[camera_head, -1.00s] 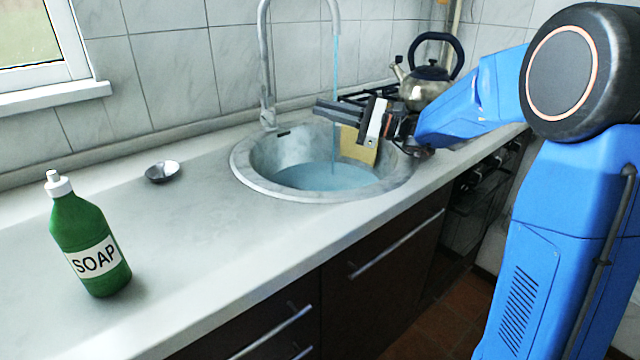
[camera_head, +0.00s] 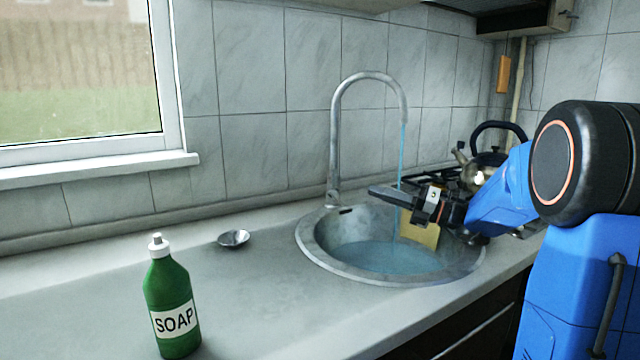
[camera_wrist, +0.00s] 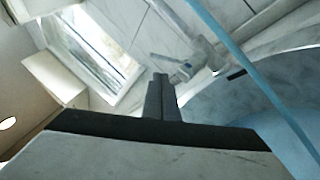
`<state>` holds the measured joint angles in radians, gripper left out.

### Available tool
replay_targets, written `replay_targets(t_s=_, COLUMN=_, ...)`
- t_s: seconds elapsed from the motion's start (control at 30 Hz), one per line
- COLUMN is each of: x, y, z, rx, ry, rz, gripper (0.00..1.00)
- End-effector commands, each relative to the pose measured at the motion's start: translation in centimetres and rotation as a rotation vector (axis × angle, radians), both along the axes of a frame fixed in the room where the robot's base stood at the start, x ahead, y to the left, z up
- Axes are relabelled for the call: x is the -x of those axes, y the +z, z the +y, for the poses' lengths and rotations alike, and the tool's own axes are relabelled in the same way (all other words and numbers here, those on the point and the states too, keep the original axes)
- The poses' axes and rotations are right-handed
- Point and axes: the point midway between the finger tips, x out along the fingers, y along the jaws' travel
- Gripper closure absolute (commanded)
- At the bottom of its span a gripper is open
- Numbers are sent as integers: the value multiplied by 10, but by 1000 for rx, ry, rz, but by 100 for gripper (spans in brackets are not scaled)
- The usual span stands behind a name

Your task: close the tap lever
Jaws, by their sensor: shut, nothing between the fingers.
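The metal tap (camera_head: 333,150) rises behind the round sink (camera_head: 312,250) in the head view, its spout arched to the right. A thin blue water stream (camera_head: 402,150) runs from the spout into the water in the basin. The lever is too small to make out clearly in the head view. In the wrist view a short lever-like part (camera_wrist: 187,67) shows beside the tap's base (camera_wrist: 212,55). My gripper (camera_head: 374,191) is shut and empty. It is above the sink's left part, to the right of the tap's base, with a visible gap.
A yellow sponge-like piece (camera_head: 420,232) is in the sink behind the stream. A kettle (camera_head: 483,165) stands on the hob at the back right. A green soap bottle (camera_head: 170,295) and a small metal bowl (camera_head: 234,238) stand on the worktop (camera_head: 270,300), which is otherwise clear left of the sink.

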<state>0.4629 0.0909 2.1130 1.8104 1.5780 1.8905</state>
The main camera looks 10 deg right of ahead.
Motion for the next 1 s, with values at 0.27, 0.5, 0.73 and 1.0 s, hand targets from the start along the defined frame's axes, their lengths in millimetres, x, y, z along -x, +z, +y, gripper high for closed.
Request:
replay_targets(t_s=0.27, x=1, y=1, z=-7, rx=-50, ry=3, rz=73, gripper=100)
replay_targets(t_s=0.5, x=-17, y=6, z=20, rx=-48, ry=6, rz=70, gripper=100)
replay_targets(t_s=0.73, x=-37, y=14, z=48, rx=-48, ry=4, rz=70, gripper=100)
replay_targets(t_s=1.0, x=-51, y=19, z=67, rx=-48, ry=4, rz=70, gripper=100)
